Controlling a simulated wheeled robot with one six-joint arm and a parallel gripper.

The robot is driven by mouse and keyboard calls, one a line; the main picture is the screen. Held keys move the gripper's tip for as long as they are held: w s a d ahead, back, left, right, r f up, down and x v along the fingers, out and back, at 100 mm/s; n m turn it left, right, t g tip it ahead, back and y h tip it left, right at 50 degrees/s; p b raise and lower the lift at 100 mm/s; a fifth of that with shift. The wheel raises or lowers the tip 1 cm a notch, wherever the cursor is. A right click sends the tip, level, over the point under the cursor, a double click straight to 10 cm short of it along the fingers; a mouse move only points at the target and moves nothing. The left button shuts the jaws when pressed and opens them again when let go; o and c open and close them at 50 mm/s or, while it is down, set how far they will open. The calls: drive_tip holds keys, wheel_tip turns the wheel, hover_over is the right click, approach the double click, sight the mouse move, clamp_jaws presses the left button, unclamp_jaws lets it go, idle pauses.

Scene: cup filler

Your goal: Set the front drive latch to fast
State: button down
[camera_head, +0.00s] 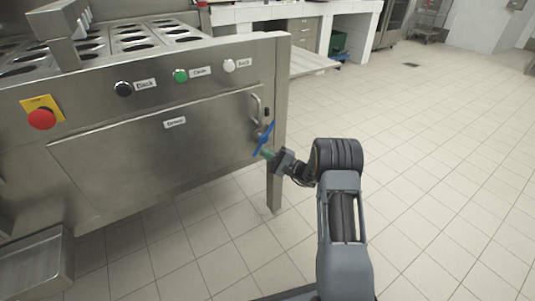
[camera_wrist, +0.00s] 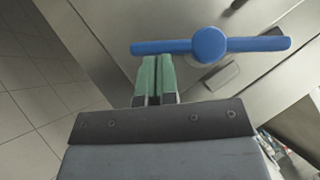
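The latch is a blue two-armed handle (camera_head: 264,137) at the right end of the machine's front panel, below a curved metal pull. In the wrist view the blue handle (camera_wrist: 210,45) has a round hub, with its bar lying almost level across the picture. My gripper (camera_head: 266,154) is at the lower part of the handle. In the wrist view my gripper (camera_wrist: 154,58) has its green fingers close together, with their tips at the lower edge of the bar's left arm. Whether they touch it I cannot tell. Nothing shows between the fingers. No fast marking is readable.
The steel machine (camera_head: 150,150) carries a red stop button (camera_head: 41,119) and black, green and white buttons along its upper front. A steel leg (camera_head: 274,190) stands below the latch. A steel tray (camera_head: 35,265) juts out at lower left. The tiled floor (camera_head: 450,150) to the right is clear.

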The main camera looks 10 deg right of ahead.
sight(255, 153)
drive_tip(key=shift+a, duration=0.15)
drive_tip(key=shift+s+a+r, duration=0.2)
drive_tip(key=shift+a, duration=0.4)
drive_tip(key=shift+s+a+r, duration=0.2)
drive_tip(key=shift+a, duration=0.35)
drive_tip(key=shift+s+a+r+p, duration=0.25)
drive_tip(key=shift+a+r+p, duration=0.1)
drive_tip(key=shift+a+r, duration=0.45)
drive_tip(key=s+d+f, duration=0.2)
drive_tip(key=s+f, duration=0.4)
drive_tip(key=f, duration=0.5)
drive_tip(key=shift+s+d+b, duration=0.3)
drive_tip(key=shift+b, duration=0.15)
